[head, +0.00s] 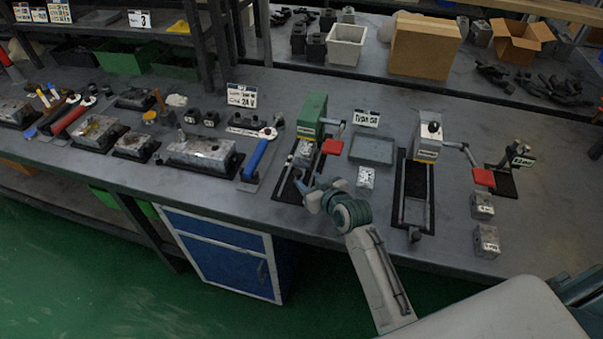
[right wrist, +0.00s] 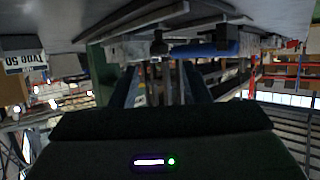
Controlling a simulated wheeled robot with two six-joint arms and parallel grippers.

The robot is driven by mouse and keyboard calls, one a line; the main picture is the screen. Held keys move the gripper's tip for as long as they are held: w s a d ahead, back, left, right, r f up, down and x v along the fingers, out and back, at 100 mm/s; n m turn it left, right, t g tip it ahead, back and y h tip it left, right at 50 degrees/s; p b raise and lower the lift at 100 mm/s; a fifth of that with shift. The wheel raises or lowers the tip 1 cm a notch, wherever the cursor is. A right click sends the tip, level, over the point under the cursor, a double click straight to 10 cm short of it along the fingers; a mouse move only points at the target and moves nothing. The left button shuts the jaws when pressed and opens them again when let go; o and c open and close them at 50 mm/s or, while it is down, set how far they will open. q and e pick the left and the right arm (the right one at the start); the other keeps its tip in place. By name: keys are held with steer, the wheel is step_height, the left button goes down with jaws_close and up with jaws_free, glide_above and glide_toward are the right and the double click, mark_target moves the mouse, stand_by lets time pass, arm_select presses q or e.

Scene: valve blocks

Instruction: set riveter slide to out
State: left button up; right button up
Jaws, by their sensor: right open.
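A green press-like machine (head: 313,114) with a red-padded lever (head: 332,146) stands mid-bench; a dark slide rail (head: 289,185) runs from it toward the front edge, with a metal block (head: 304,153) on it. A similar white-topped machine (head: 428,136) with its own slide frame (head: 415,200) stands to the right. I cannot read which is named riveter. My right gripper (head: 308,187) is open over the front part of the green machine's slide. In the right wrist view its fingers (right wrist: 165,85) show a gap with narrow dark parts between; contact is unclear. My left gripper is out of view.
A shallow grey tray (head: 372,150) and a small block (head: 366,177) lie between the machines. A blue-handled tool (head: 256,158) and a metal valve block (head: 202,155) lie left. Small blocks (head: 486,240) stand at the right front edge. Bare bench lies right of them.

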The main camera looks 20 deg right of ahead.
mark_target(300, 174)
steer(key=shift+p+x, duration=0.4)
steer(key=shift+x, duration=2.55)
steer(key=shift+s, duration=0.1)
jaws_close()
